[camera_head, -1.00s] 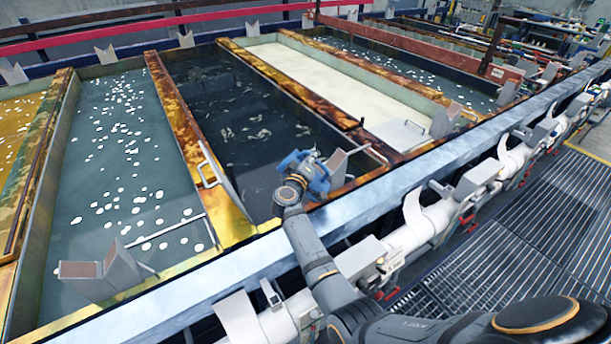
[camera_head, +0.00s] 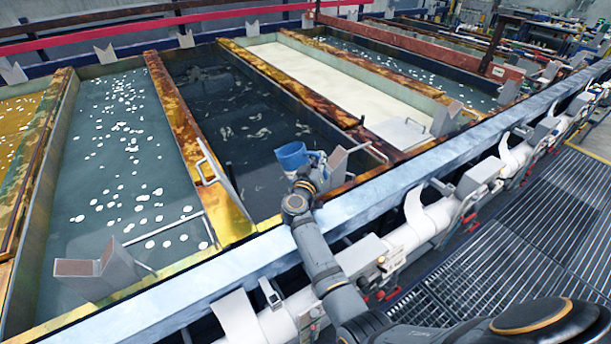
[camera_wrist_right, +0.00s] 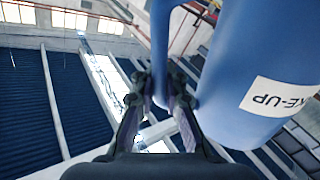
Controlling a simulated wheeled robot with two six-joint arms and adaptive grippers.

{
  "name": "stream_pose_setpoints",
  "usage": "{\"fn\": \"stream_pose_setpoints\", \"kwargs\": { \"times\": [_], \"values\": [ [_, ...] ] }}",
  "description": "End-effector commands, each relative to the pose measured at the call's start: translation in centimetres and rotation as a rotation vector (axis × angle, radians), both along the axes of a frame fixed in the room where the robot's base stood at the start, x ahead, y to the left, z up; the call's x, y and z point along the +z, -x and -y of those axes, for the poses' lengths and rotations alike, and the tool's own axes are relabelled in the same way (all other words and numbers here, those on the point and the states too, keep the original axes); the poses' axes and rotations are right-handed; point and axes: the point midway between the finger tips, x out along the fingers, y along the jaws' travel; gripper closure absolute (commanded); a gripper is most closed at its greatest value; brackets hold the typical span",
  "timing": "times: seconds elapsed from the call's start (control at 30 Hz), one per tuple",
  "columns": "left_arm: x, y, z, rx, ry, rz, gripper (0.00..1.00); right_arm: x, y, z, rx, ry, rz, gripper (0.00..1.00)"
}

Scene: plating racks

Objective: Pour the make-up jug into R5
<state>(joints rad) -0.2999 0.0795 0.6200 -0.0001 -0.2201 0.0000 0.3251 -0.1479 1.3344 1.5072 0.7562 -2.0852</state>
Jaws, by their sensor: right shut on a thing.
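The blue make-up jug (camera_head: 292,156) is above the near end of a dark tank (camera_head: 240,110) with pale flecks of foam. In the right wrist view my gripper (camera_wrist_right: 160,97) is shut on the jug's handle, and the jug (camera_wrist_right: 235,75) fills the right side with a white label partly reading "KE-UP". The jug's contents cannot be seen. No R5 marking is legible. My left gripper is not in view.
A grey-green tank (camera_head: 125,150) with white foam lies left of the dark one, and a cream tank (camera_head: 340,80) lies right. Rusty dividers and grey V-shaped brackets (camera_head: 345,160) stand close by. A pale rail (camera_head: 230,280) runs along the front; a grated walkway (camera_head: 520,235) is at right.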

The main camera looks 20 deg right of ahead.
Motion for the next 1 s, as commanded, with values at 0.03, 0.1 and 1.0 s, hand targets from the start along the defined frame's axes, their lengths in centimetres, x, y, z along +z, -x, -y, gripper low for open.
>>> {"fn": "stream_pose_setpoints", "kwargs": {
  "times": [0.03, 0.1, 1.0],
  "values": [
    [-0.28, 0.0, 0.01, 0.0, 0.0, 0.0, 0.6, -0.19, 0.03, 0.05, 0.0, -0.012, 0.015, 1.0],
    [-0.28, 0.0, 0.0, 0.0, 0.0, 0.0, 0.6, -0.17, 0.06, 0.07, 0.0, -0.023, 0.026, 1.0],
    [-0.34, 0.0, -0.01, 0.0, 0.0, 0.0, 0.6, -0.81, 0.05, 0.12, -0.018, -0.058, 0.096, 1.0]
  ]
}}
